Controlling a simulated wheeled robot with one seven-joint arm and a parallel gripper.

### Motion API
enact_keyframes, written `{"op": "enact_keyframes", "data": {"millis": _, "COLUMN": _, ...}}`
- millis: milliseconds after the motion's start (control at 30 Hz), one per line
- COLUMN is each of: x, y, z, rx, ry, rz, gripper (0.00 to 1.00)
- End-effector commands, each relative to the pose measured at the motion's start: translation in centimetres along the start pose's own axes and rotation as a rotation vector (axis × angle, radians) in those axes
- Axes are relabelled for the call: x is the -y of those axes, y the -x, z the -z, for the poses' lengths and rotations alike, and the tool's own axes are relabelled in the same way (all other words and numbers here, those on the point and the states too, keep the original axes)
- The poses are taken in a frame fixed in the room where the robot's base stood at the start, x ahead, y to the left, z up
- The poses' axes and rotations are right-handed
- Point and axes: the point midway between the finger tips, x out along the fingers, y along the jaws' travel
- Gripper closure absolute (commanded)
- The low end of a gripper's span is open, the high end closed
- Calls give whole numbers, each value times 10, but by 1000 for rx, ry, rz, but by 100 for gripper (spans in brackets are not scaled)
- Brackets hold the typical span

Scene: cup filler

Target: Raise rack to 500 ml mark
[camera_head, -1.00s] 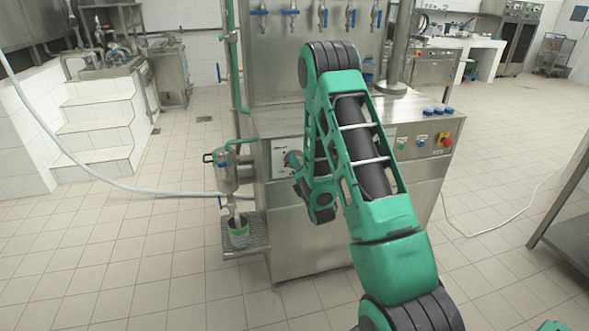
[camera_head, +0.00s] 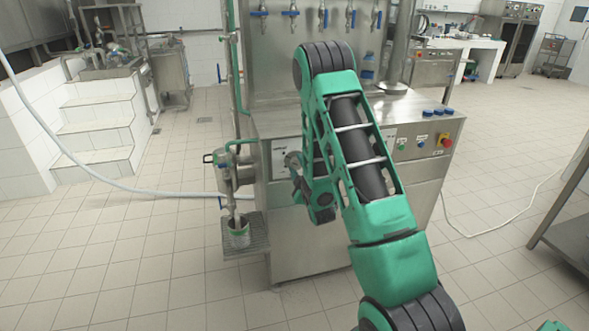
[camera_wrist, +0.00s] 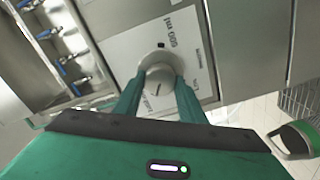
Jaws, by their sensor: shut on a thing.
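My gripper (camera_wrist: 158,92) is shut on a round grey knob (camera_wrist: 160,66) in the wrist view. The knob stands on a white dial plate (camera_wrist: 120,48) on the machine's steel front. The plate has printed marks, partly hidden and hard to read. A dark dot shows by the knob's upper edge. In the head view the plate shows left of my arm, and the fingers reach the knob from the front. The rack (camera_head: 259,243), a grated shelf, sits low at the machine's left side.
Buttons and a red emergency stop (camera_head: 445,140) are on the machine's right front. A white hose (camera_head: 130,188) runs to the left. The tiled floor around is mostly clear.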

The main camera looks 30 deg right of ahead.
Motion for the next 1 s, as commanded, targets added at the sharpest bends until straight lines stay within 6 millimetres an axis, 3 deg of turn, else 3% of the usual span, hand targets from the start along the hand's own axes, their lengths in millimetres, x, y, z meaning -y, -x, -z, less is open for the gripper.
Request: {"op": "enact_keyframes", "data": {"millis": 1000, "x": 6, "y": 2, "z": -2, "rx": 15, "ry": -966, "rz": 10, "gripper": 86}}
